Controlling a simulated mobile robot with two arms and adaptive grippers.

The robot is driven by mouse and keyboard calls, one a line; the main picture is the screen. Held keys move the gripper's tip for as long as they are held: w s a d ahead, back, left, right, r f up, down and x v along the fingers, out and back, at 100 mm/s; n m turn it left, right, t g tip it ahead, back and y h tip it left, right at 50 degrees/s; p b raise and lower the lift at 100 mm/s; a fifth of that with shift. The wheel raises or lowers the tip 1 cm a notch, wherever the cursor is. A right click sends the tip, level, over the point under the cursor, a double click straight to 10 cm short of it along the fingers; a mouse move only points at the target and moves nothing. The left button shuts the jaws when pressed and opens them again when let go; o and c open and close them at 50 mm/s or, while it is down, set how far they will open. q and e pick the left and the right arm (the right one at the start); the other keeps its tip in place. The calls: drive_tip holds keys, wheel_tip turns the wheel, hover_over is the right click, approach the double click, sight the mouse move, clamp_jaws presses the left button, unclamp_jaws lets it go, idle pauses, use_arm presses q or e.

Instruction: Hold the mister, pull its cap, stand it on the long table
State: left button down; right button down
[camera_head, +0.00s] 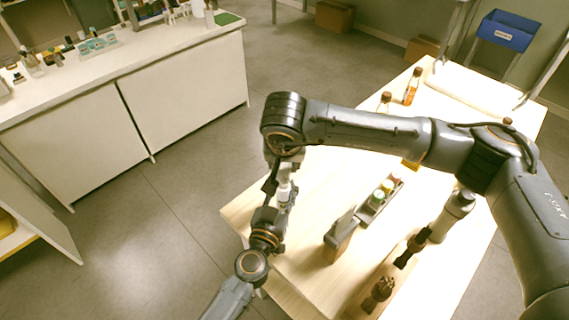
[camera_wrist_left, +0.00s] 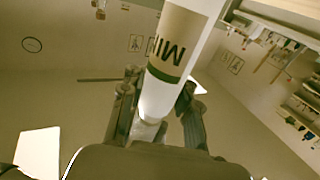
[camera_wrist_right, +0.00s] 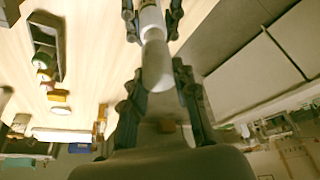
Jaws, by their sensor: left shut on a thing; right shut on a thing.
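The mister (camera_head: 285,187) is a slim white bottle, held upright between my two grippers near the left edge of the pale wooden table (camera_head: 225,215). My left gripper (camera_wrist_left: 155,95) is shut on its body, and the left wrist view shows the label with green bands and upside-down letters. My right gripper (camera_wrist_right: 158,85) comes from the far side and is shut on the pale, translucent end piece, which looks like the cap (camera_wrist_right: 157,62). In the right wrist view the white body (camera_wrist_right: 151,18) continues beyond it. I cannot tell whether cap and body are apart.
A small tray (camera_head: 372,212) with colored jars sits mid-table, beside a brown block (camera_head: 338,243). Amber bottles (camera_head: 412,86) stand at the back, and a dark object (camera_head: 379,293) in front. A white counter (camera_head: 180,55) with small items stands across the floor gap.

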use_arm(q)
drive_tip(key=shift+f, duration=0.15)
use_arm(e)
drive_tip(key=shift+w+d+r, duration=0.15)
drive_tip(key=shift+w, duration=0.05)
use_arm(q)
drive_tip(key=shift+s, duration=0.1)
use_arm(e)
drive_tip(key=shift+r, duration=1.95)
use_arm(q)
drive_tip(key=c, duration=0.9)
unclamp_jaws()
use_arm(e)
drive_tip(key=shift+s+f, duration=0.1)
